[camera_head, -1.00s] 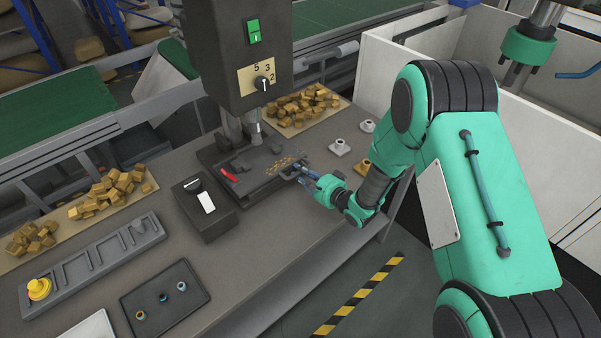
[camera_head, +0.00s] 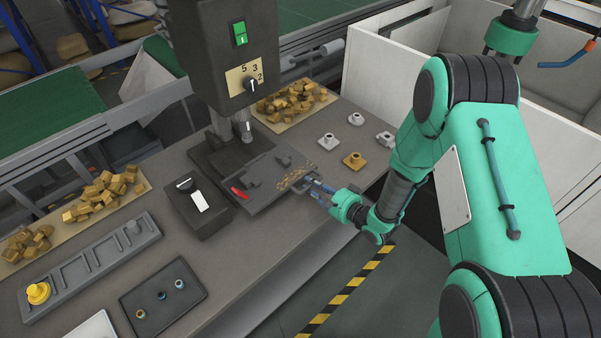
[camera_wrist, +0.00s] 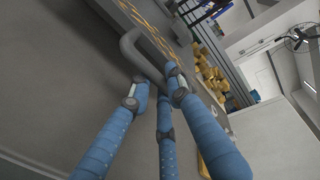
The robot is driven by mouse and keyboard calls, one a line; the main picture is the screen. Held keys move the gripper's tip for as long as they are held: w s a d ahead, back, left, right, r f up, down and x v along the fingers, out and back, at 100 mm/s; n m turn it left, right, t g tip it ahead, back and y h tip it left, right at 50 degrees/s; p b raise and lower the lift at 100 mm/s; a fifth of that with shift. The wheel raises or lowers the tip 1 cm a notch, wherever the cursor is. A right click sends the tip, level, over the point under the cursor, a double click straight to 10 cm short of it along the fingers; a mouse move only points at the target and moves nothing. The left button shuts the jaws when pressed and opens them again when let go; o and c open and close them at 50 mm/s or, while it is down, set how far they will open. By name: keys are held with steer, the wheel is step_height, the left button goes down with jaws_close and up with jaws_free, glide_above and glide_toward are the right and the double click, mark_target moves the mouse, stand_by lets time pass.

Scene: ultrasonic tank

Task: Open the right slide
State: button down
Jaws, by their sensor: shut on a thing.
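The right slide is a dark flat plate (camera_head: 268,186) under the drill-like machine head, with metal shavings on its right part and a small red lever (camera_head: 240,194) at its left. A grey bar handle sits at its right end; it also shows in the wrist view (camera_wrist: 136,48). My gripper (camera_head: 312,188) is at this handle, over the table's front edge. In the wrist view, the blue fingers (camera_wrist: 155,92) are closed around the handle bar. The exact finger contact is partly hidden.
The machine column (camera_head: 222,55) rises behind the slide. A black switch box (camera_head: 199,208) stands to its left. Several small fittings (camera_head: 354,161) and a tray of yellowish chunks (camera_head: 290,103) lie to the right and behind. The floor in front, with striped tape (camera_head: 345,290), is clear.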

steer(key=v, duration=0.2)
steer(key=f+p+v, duration=0.1)
steer(key=v, duration=0.5)
steer(key=shift+s+d+f+p, duration=0.25)
steer(key=shift+s+f+p, duration=0.05)
steer(key=shift+f+p, duration=0.1)
steer(key=c, duration=1.6)
jaws_free()
steer(key=shift+v, duration=5.9)
